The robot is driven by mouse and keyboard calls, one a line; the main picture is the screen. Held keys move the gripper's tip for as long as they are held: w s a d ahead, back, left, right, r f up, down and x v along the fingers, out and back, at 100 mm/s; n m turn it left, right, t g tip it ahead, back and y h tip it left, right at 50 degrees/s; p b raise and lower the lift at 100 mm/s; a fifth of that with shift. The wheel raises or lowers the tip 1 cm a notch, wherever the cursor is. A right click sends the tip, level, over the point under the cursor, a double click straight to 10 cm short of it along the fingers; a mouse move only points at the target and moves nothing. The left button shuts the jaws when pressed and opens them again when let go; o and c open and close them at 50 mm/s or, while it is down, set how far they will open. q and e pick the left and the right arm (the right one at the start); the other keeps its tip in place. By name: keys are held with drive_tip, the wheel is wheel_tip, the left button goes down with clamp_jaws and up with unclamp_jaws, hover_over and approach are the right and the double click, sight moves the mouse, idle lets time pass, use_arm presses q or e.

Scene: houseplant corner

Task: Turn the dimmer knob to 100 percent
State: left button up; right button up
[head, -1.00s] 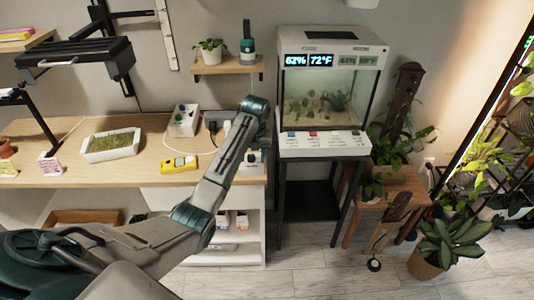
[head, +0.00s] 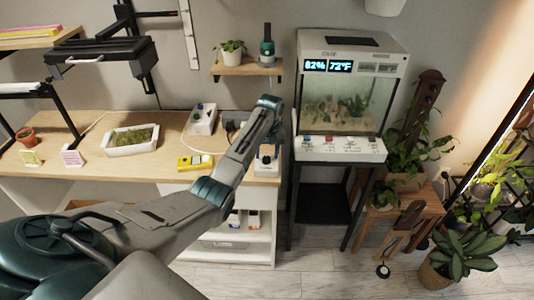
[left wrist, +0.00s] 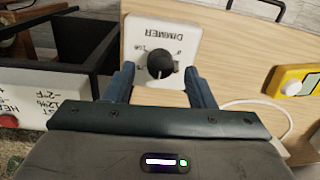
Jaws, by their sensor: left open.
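The dimmer is a white box (left wrist: 150,32) labelled DIMMER with a round black knob (left wrist: 161,64) and a pale pointer line. In the left wrist view my left gripper (left wrist: 159,69) is open, with one finger on each side of the knob and gaps visible between them and it. Whether a finger touches the knob's side lower down cannot be told. In the head view the dimmer box (head: 266,165) stands at the right end of the wooden bench, under my left gripper (head: 271,133). My right gripper is not in view.
A yellow device (head: 195,162) and a white box with knobs (head: 202,120) lie left of the dimmer on the bench (head: 95,178). A terrarium (head: 340,100) on a dark stand is close on the right. A small shelf (head: 247,68) hangs behind.

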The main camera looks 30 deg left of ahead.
use_arm(q)
drive_tip(key=shift+f, duration=0.7)
drive_tip(key=c, duration=1)
